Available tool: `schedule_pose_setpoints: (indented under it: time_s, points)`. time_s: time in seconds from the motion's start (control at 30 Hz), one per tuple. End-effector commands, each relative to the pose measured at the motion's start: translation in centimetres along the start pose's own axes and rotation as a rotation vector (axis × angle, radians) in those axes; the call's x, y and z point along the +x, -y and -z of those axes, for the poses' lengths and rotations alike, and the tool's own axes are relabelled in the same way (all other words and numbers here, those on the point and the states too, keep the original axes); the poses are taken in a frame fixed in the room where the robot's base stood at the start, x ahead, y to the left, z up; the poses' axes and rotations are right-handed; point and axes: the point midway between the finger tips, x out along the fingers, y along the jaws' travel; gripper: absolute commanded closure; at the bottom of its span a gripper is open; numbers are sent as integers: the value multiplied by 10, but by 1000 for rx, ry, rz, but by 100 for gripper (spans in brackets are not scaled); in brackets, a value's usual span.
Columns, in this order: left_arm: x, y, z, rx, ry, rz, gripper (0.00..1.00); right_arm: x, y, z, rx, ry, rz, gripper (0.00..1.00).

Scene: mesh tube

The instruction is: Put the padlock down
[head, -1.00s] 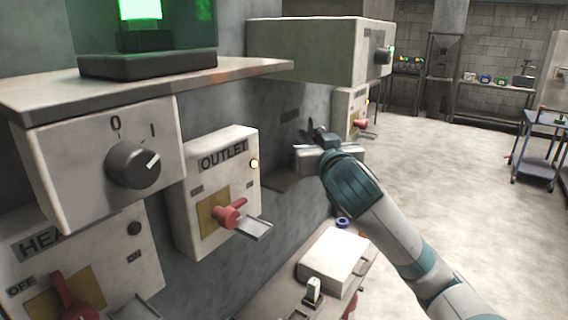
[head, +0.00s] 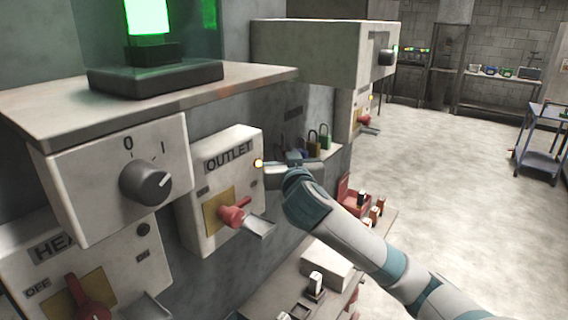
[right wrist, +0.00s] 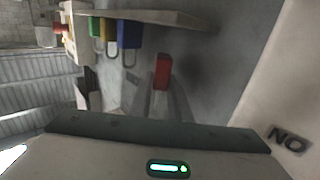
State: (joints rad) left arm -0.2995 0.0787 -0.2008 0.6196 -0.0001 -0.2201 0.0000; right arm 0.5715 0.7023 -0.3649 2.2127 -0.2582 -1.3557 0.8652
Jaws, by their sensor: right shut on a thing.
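A red padlock (right wrist: 162,72) shows as a small red block at my right gripper's fingertips in the right wrist view. My right gripper (right wrist: 160,92) is shut on it; its shackle is not clear there. In the head view my right gripper (head: 272,168) is beside the right edge of the OUTLET box (head: 222,185), and the red padlock cannot be made out. My left gripper is not in view.
The OUTLET box has a red lever (head: 234,212) and a metal tab (head: 260,228). A switch box with a knob (head: 145,182) is at left. A lower shelf holds a white box (head: 325,262) and a red case (head: 350,190).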

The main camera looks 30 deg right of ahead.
Motion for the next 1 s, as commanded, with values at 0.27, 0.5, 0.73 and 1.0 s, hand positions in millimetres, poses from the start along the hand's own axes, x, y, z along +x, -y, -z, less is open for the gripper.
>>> schedule_pose_setpoints:
  time_s: [0.27, 0.5, 0.73, 1.0]
  points:
    - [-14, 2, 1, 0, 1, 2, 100, 0, -1, -30, -4, 3, -1, 100]
    - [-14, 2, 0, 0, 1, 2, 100, 0, 0, -35, -1, 0, 0, 100]
    - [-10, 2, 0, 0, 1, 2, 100, 0, -1, -39, 0, 0, 0, 100]
    - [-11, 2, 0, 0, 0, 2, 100, 0, -1, -38, -1, 1, 0, 64]
